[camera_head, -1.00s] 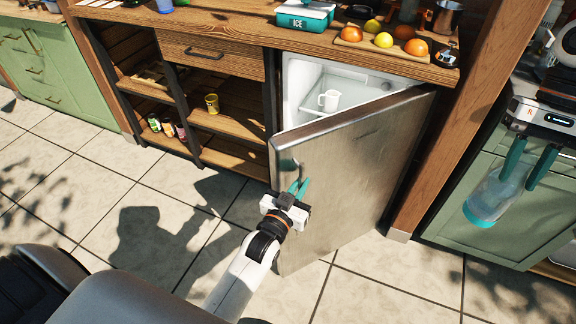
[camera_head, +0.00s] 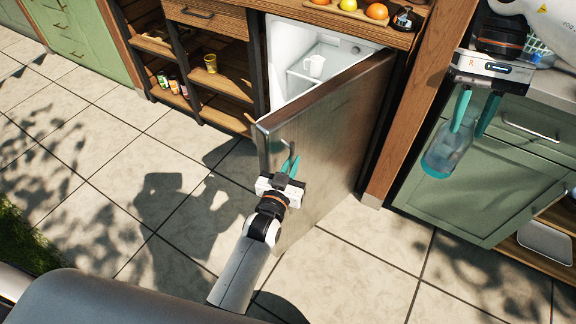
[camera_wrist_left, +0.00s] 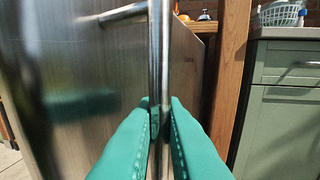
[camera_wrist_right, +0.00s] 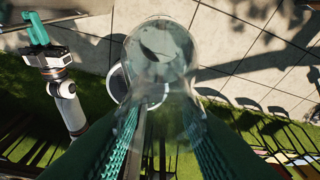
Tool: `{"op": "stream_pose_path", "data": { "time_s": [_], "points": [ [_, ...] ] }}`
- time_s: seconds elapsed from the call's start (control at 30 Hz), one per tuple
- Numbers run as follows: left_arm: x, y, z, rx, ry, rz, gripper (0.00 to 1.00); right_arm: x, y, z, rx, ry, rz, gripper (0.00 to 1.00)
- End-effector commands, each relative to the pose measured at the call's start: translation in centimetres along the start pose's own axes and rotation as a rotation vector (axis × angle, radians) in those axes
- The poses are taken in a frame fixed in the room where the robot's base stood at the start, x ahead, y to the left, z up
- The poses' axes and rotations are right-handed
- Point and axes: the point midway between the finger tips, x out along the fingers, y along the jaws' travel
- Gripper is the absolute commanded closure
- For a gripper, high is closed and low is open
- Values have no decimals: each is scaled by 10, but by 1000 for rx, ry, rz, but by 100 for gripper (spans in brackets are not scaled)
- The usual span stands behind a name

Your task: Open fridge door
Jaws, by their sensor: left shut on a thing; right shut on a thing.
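The fridge door (camera_head: 325,150) is metal and stands partly open, hinged at its right side. The lit fridge interior (camera_head: 325,68) shows a white mug (camera_head: 314,66) on a shelf. My left gripper (camera_head: 290,168) is at the door's front. In the left wrist view its teal fingers (camera_wrist_left: 160,108) are shut around the vertical metal handle (camera_wrist_left: 159,55). My right gripper (camera_head: 469,112) is shut on a clear bottle (camera_head: 440,157), held in the air at the right. The bottle also fills the middle of the right wrist view (camera_wrist_right: 162,55).
Fruit (camera_head: 376,11) lies on the counter above. A wooden post (camera_head: 408,110) and green cabinet (camera_head: 470,180) are at the right. The tiled floor in front is clear.

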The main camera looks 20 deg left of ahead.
Motion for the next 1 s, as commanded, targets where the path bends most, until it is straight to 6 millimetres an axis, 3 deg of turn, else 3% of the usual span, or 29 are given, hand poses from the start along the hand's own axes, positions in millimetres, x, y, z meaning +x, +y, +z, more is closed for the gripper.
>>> {"op": "stream_pose_path", "data": {
  "time_s": [0.33,0.4,0.5,0.83,1.0],
  "points": [
    [3,-3,7,0,-15,-4,100,-1,0,0,-1,-1,1,100],
    [3,-3,7,-1,-14,-4,82,-1,0,0,-1,-1,1,100],
    [2,-3,5,-1,-11,-3,70,-1,0,0,0,-1,1,100],
    [-3,-1,2,0,-5,-1,70,-2,0,0,0,-1,1,100],
    [-25,-2,2,0,-3,-2,70,-3,0,-1,0,-1,1,100]
  ]
}}
